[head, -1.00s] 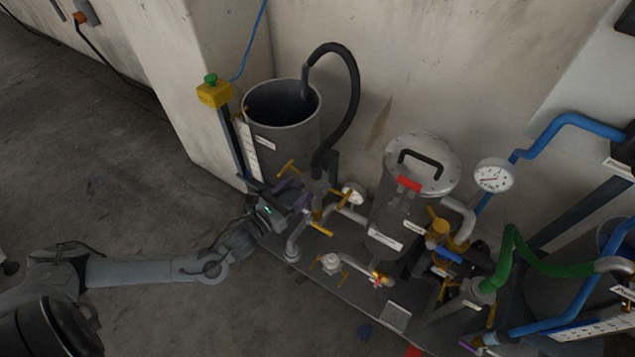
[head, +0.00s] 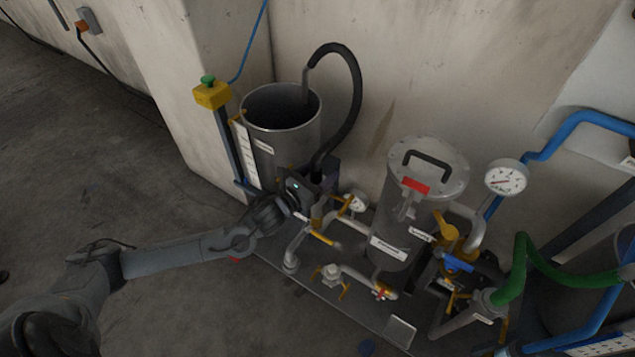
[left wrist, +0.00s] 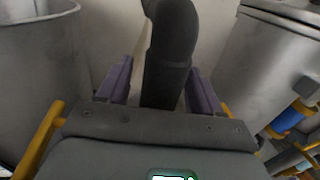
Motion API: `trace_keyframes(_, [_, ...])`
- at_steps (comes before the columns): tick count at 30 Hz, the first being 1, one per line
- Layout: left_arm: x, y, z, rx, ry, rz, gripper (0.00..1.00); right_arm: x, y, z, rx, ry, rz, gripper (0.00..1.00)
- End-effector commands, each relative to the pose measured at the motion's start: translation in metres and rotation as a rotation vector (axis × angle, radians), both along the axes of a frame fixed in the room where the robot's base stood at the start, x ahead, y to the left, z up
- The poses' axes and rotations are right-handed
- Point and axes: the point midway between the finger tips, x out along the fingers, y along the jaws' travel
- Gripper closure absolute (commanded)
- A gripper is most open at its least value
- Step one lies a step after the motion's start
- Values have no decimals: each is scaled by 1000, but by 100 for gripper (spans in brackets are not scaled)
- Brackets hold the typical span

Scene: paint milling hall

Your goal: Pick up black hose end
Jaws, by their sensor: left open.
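The black hose (head: 354,93) arches out of the open grey drum and comes down to the pipework in front of it, where its lower end (head: 318,166) sits. My left gripper (head: 318,176) is at that lower end, around the hose. In the left wrist view, the black hose (left wrist: 170,60) stands between the two purple fingers of the open left gripper (left wrist: 158,78). A gap shows on the left of the hose; it is closer to the right finger. The hose's very end is hidden behind the gripper body. My right gripper is not in view.
The open drum (head: 280,107) stands behind left, and a lidded grey vessel (head: 405,215) with a black handle stands to the right. Yellow-handled valves (head: 326,240) and pipes crowd the skid near the gripper. The floor at left is clear.

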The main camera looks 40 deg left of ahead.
Motion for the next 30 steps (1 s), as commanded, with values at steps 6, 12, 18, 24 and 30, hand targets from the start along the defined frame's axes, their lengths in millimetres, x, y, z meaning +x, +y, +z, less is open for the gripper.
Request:
trace_keyframes(6, [4,0,1,0,0,0,35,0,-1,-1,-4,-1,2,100])
trace_keyframes(12, [4,0,1,0,0,0,50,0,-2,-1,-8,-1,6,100])
trace_keyframes(18, [4,0,0,0,0,0,81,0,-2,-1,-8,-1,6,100])
trace_keyframes(24, [4,0,0,0,1,0,100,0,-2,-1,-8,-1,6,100])
trace_keyframes(30, [4,0,3,-1,-4,0,100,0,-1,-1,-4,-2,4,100])
